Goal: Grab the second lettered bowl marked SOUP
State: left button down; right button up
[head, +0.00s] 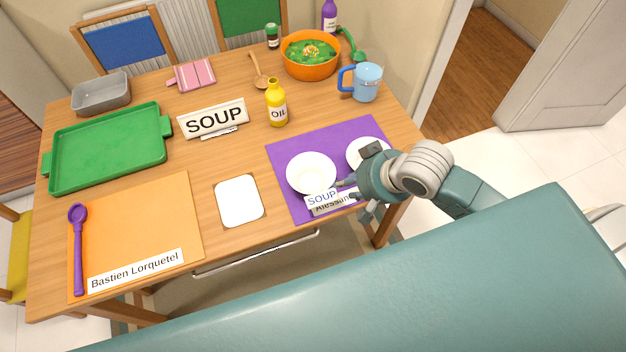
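A white bowl (311,170) sits on the purple placemat (290,150). A small SOUP label (321,197) shows at its front edge, just above a name card (332,208) that is partly hidden. A second white round dish (362,146) lies to its right on the mat, partly covered by my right gripper; no lettering shows on it. My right gripper (356,198) is at the right of the first bowl, over the mat's front right part. Its fingers look spread, with one finger close to the bowl's rim; I cannot tell if it touches. My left gripper is not in view.
A large SOUP sign (213,119) stands mid-table. A yellow oil bottle (277,108), blue pitcher (367,84) and orange salad bowl (310,68) stand behind the mat. A white tablet-like plate (239,201) lies to the left. Green tray (110,148) is farther left.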

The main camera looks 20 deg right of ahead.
notch_tip(320, 180, up, 2)
jog(key=w+d+m, duration=0.2)
jog(key=p, duration=0.1)
send_near(313, 183)
jog(key=shift+w+d+f, duration=0.6)
jog(key=shift+d+f, duration=0.25)
jog(key=shift+w+d+f, duration=0.65)
jog(key=shift+d+f, duration=0.2)
jog(key=shift+f, duration=0.05)
grip_shut()
